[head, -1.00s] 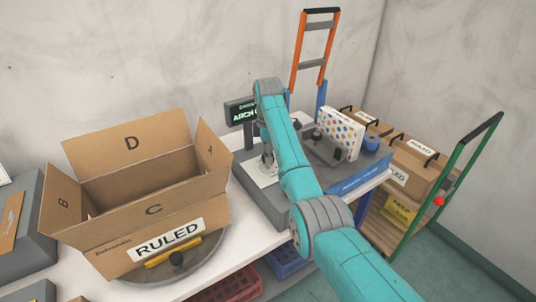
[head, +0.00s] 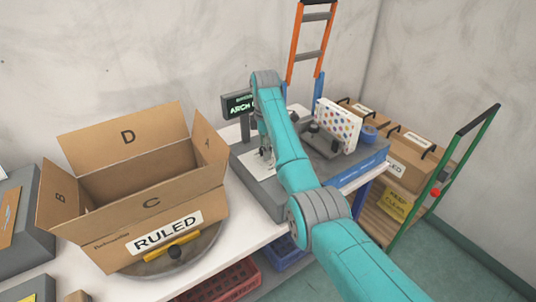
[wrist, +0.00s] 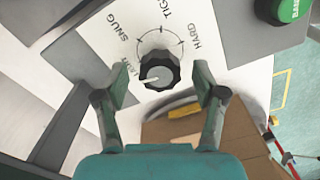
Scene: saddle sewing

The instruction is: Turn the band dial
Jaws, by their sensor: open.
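The band dial (wrist: 159,72) is a dark ribbed knob with a pale pointer line, on a white plate in the wrist view. Its pointer aims left and slightly down, toward a partly hidden label below SNUG. SNUG, TIGHT and HARD are lettered around its scale, with TIGHT cut off at the frame edge. My gripper (wrist: 162,84) is open, with one finger on each side of the dial and visible gaps between. In the head view my gripper (head: 266,154) is over the white plate (head: 258,167) on the grey machine; the dial is hard to make out there.
A green button (wrist: 289,8) is near the dial. A small display (head: 239,104) stands behind my arm. A large open carton (head: 150,227) marked RULED sits on the turntable at left. A dotted box (head: 338,124) and blue tape roll (head: 369,133) stand right of my arm.

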